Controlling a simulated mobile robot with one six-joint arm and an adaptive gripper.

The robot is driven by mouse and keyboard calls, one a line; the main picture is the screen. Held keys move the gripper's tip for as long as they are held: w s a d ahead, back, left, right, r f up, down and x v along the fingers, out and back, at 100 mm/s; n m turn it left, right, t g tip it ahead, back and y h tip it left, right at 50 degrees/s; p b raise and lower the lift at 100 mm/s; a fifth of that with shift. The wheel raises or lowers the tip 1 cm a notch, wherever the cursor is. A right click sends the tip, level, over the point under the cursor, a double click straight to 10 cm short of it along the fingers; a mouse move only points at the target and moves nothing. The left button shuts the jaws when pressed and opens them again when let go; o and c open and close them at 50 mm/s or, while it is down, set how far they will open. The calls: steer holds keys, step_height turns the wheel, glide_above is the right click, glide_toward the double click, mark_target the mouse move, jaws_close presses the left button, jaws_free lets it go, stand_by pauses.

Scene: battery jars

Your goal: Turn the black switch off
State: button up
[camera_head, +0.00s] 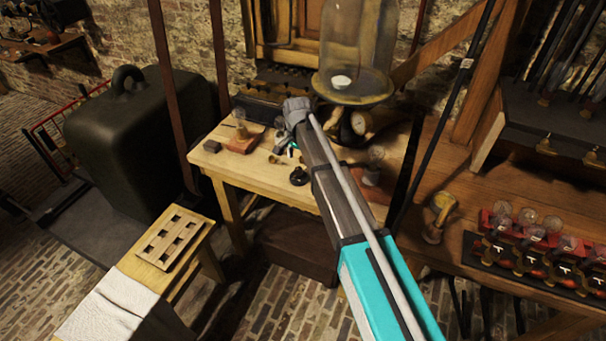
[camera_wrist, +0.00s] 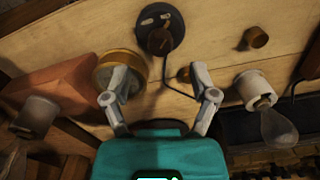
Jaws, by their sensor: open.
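The black switch (camera_wrist: 160,20) is a round black base with a brown knob at its lower edge, at the top of the wrist view. A thin dark curved line runs from it toward my gripper (camera_wrist: 160,82). The switch also shows as a small dark round thing (camera_head: 299,177) on the light wooden table (camera_head: 258,178) in the head view. My gripper is open and empty, its two grey fingers apart, below the switch in the wrist view and not touching it. A round brass-rimmed part (camera_wrist: 118,62) lies behind the left finger. In the head view my arm hides most of my gripper.
A bulb in a white socket (camera_wrist: 257,90) is right of my gripper, a reddish block (camera_wrist: 48,84) left. A small brown knob (camera_wrist: 256,38) sits beyond. A glass bell jar (camera_head: 357,45) stands behind; red-topped jars (camera_head: 500,240) stand on the right bench.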

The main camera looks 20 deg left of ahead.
mark_target(298, 169)
steer(key=shift+f+b, duration=2.2)
steer(key=shift+f, duration=0.3)
